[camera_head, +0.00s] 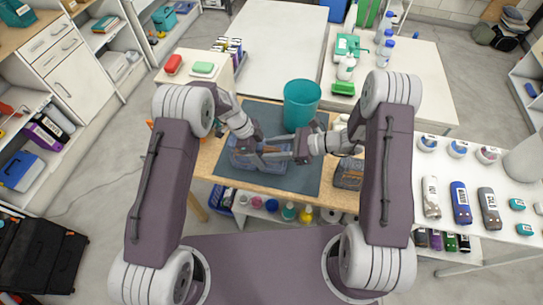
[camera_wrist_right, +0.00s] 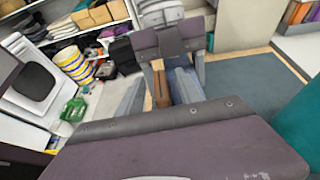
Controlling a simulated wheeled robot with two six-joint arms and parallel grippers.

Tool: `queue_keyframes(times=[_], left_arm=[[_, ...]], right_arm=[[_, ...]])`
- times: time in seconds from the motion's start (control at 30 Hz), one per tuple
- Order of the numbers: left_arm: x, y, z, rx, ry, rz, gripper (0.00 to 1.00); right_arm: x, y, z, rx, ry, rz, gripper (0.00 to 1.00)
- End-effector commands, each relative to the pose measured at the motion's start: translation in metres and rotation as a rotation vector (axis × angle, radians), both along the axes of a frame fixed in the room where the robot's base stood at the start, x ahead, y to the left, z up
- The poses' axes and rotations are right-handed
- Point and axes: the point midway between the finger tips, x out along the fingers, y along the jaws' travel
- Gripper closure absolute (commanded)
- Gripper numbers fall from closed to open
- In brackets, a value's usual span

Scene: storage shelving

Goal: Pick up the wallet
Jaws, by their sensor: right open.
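No wallet can be made out for certain. A narrow brown item (camera_wrist_right: 162,88), which may be the wallet, shows between grey fingers in the right wrist view, beside something blue. In the head view a blue-grey basket (camera_head: 241,160) stands on the dark mat (camera_head: 290,184), its contents mostly hidden by my grippers. My right gripper (camera_head: 277,149) is open and reaches left over the basket's right side. My left gripper (camera_head: 262,141) comes down at the basket's back edge, very close to the right one. Its fingers are too small and overlapped to read.
A teal bin (camera_head: 301,101) stands just behind the right gripper. A grey basket (camera_head: 349,174) sits at the mat's right. Red and green items lie on a stand at the back left. A white table (camera_head: 425,75) with bottles is at the back right. The mat's front is clear.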

Motion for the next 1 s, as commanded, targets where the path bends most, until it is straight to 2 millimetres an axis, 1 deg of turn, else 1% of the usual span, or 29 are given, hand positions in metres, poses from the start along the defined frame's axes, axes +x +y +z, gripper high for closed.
queue_keyframes(times=[0.07, 0.23, 0.27, 0.3, 0.37, 0.4, 0.73, 0.83, 0.9, 0.93, 1.0], left_arm=[[0.001, 0.0, 0.001, 0.0, -0.002, 0.001, 0.98], [0.0, 0.0, 0.0, 0.0, -0.001, 0.0, 0.98], [0.0, 0.0, 0.0, 0.0, -0.001, 0.0, 0.98], [0.0, 0.0, 0.0, 0.0, -0.001, 0.0, 0.98], [0.0, 0.0, 0.0, 0.0, -0.001, 0.0, 0.98], [0.0, 0.0, 0.0, 0.0, -0.001, 0.0, 0.98], [0.0, 0.0, 0.0, 0.0, -0.001, 0.0, 0.98], [0.0, 0.0, 0.0, 0.0, -0.001, 0.0, 0.98], [0.0, 0.0, 0.0, 0.0, -0.001, 0.0, 0.98], [0.0, 0.0, 0.0, 0.0, -0.001, 0.0, 0.98], [0.0, 0.0, 0.0, 0.0, -0.001, 0.0, 0.98]], right_arm=[[0.001, 0.005, -0.002, 0.0, 0.0, 0.0, 0.57], [0.002, 0.005, -0.002, 0.0, 0.0, -0.001, 0.57], [0.002, 0.005, -0.002, 0.0, 0.0, -0.001, 0.6], [0.002, 0.005, -0.002, 0.0, 0.0, -0.001, 0.71], [0.002, 0.005, -0.002, 0.0, 0.0, -0.001, 0.88], [0.002, 0.005, -0.002, 0.0, 0.0, -0.001, 0.99], [0.002, 0.004, 0.0, 0.001, -0.001, -0.002, 1.0], [0.002, 0.004, 0.008, 0.001, -0.002, -0.001, 1.0], [0.002, 0.004, 0.018, 0.0, -0.004, -0.002, 1.0], [0.001, 0.002, 0.013, 0.025, -0.002, -0.004, 1.0], [0.0, -0.002, 0.011, 0.083, -0.015, -0.005, 1.0]])
